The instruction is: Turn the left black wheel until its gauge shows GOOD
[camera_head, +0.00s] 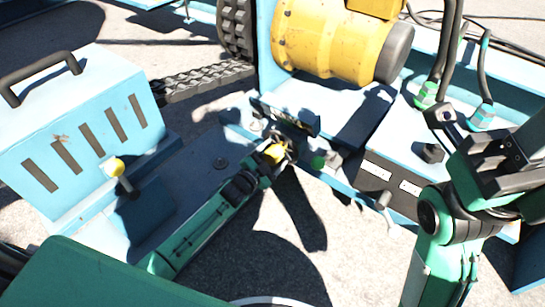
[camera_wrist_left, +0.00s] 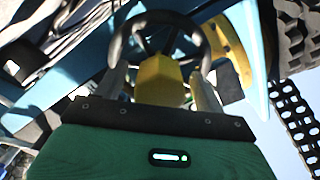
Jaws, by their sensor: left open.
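A black spoked wheel (camera_wrist_left: 160,18) shows at the top of the left wrist view, straight ahead of my left gripper (camera_wrist_left: 160,88). The gripper is open. Its pale fingers stand apart on either side of a yellow piece, and their tips lie close to the wheel's lower rim. I cannot tell whether they touch it. In the head view my left gripper (camera_head: 279,150) is at the machine's front edge, and the wheel is not clearly distinguishable there. A black panel (camera_head: 392,180) right of it carries two white labels, unreadable here. No gauge reading can be made out.
A yellow drum (camera_head: 328,42) sits behind the gripper. A blue box with a black handle (camera_head: 82,132) stands at the left, and a black chain (camera_head: 205,82) lies between. Cables (camera_head: 449,45) rise at the right. My right arm (camera_head: 440,245) is near the panel.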

